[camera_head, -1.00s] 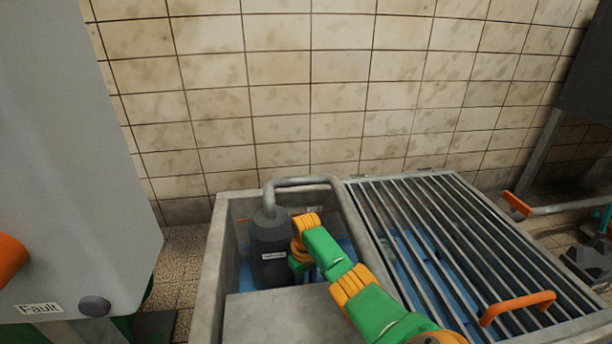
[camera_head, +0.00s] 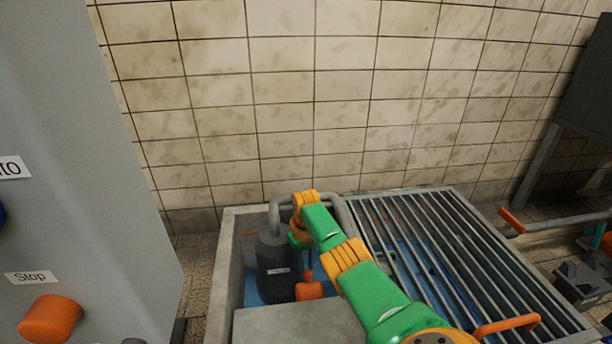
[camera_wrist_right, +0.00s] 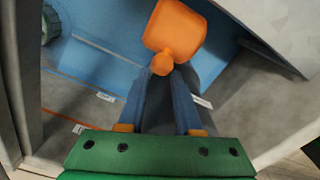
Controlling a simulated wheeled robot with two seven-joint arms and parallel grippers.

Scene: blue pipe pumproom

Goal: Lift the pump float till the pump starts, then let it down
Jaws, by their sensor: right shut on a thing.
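The pump float (camera_head: 309,290), an orange block with a small orange knob, hangs below my right gripper (camera_head: 307,266) in the open pit. In the right wrist view the float (camera_wrist_right: 175,28) sits just beyond the fingertips. My right gripper (camera_wrist_right: 162,76) is shut, its two fingers closed at the knob (camera_wrist_right: 161,63). The dark grey pump (camera_head: 274,262) stands upright just left of the float, with a grey pipe rising from its top. Whether the pump is running cannot be told. My left gripper is not in view.
Concrete pit walls (camera_head: 228,270) surround the pump, with blue water below. A bar grating (camera_head: 440,250) with an orange handle (camera_head: 507,325) covers the pit's right part. A grey cabinet (camera_head: 90,150) with an orange Stop button (camera_head: 50,318) stands at left. A tiled wall closes the back.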

